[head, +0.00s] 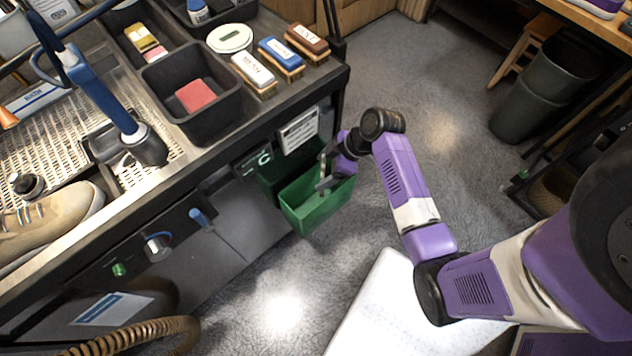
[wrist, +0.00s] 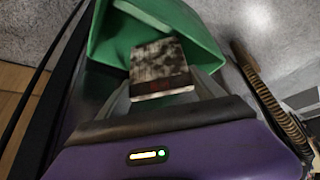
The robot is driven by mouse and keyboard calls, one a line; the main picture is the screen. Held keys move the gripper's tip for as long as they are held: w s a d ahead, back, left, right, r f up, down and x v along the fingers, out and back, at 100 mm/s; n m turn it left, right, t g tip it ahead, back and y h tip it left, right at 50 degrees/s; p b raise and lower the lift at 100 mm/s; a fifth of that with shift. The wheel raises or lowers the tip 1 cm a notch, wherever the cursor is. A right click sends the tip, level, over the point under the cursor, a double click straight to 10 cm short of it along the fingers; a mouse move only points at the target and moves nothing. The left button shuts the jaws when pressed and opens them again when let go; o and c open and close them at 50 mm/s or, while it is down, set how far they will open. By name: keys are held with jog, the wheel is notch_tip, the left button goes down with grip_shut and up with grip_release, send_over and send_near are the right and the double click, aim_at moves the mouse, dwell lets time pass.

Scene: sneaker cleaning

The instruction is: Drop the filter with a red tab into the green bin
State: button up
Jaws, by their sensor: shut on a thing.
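A filter (wrist: 160,64) with a mottled grey-and-white face and a dark reddish-brown strip along its near edge is between the fingers of my gripper (wrist: 164,84) in the wrist view. I cannot clearly make out a red tab. The green bin (wrist: 205,30) lies behind the filter in that view, its walls around the far side of it. In the head view the green bin (head: 318,212) hangs at the end of the workbench, and my gripper (head: 326,178) is at its opening, fingers pointing down-left. The filter is hard to make out in the head view.
The workbench (head: 190,160) stands left of my arm, with a sneaker (head: 45,225), black trays (head: 195,118) and several brushes (head: 280,58) on top. A brown hose (head: 130,335) is at lower left. Dark grey bins (head: 540,90) stand at upper right. The floor between is open.

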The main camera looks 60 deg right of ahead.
jog(key=shift+f+b, duration=0.3)
jog(key=shift+f, duration=0.35)
jog(key=shift+r, duration=0.1)
jog(key=o, duration=1.3)
jog(key=v, duration=0.7)
jog(key=shift+s+r+p, duration=0.25)
jog(key=shift+r+p, duration=0.05)
jog(key=shift+p, duration=0.1)
